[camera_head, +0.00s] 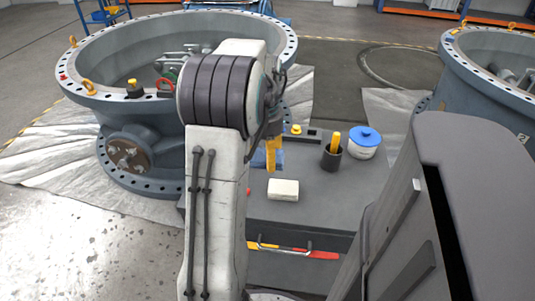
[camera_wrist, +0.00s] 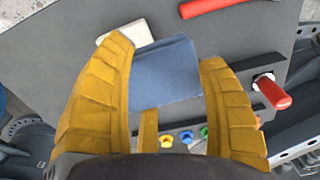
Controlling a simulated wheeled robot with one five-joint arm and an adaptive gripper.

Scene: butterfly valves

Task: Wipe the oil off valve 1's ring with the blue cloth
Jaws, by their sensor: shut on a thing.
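My gripper (camera_wrist: 165,60) has two yellow fingers and is shut on the blue cloth (camera_wrist: 166,72), which shows between them in the wrist view. In the head view my gripper (camera_head: 272,156) is over the grey bench top, partly hidden by my arm. Only a small piece of the cloth (camera_head: 280,158) shows there. The large blue-grey valve on the left (camera_head: 150,170) appears to be valve 1, since the right one bears a 2. Its pale bolted ring (camera_head: 110,97) is partly hidden behind my arm. I cannot make out oil on it.
The grey bench (camera_head: 310,205) holds a cream block (camera_head: 283,190), a black cup with a yellow tool (camera_head: 331,155) and a blue-lidded tub (camera_head: 364,142). A red-handled tool (camera_wrist: 270,90) and several coloured knobs (camera_wrist: 186,136) are near my fingers. Valve 2 (camera_head: 480,95) stands at right.

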